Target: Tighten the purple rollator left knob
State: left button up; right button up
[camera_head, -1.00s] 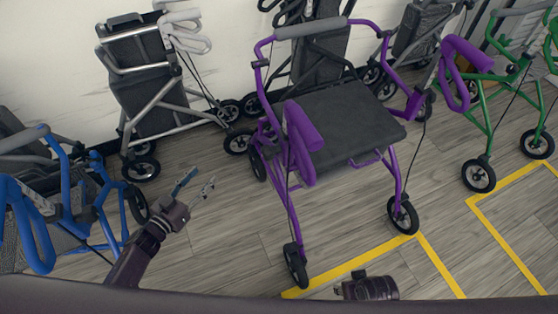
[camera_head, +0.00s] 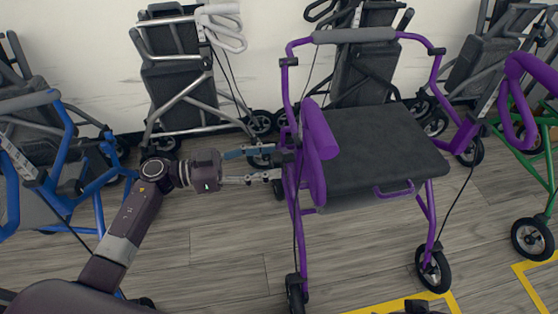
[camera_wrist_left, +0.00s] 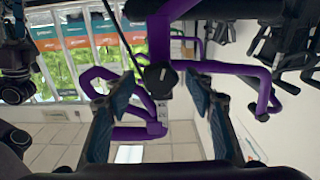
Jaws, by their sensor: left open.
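The purple rollator (camera_head: 318,155) stands right of centre in the head view, with a dark seat. My left gripper (camera_head: 273,162) is open beside its frame at the left, with its fingertips close to the upright. In the left wrist view a black knob (camera_wrist_left: 160,79) with a light mark sits on the purple frame (camera_wrist_left: 159,45). It lies between and just beyond the fingers of my left gripper (camera_wrist_left: 160,88); I see no contact. In the head view the knob is hard to make out behind the fingertips. My right gripper's fingers do not show.
A blue rollator (camera_head: 62,150) stands at the left, a grey one (camera_head: 180,75) by the back wall, and a green one (camera_head: 528,150) at the right. Yellow floor lines (camera_head: 440,297) run at the lower right.

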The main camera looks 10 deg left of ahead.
pick_arm(q)
jog(key=shift+x, duration=1.45)
jog(key=c, duration=1.2)
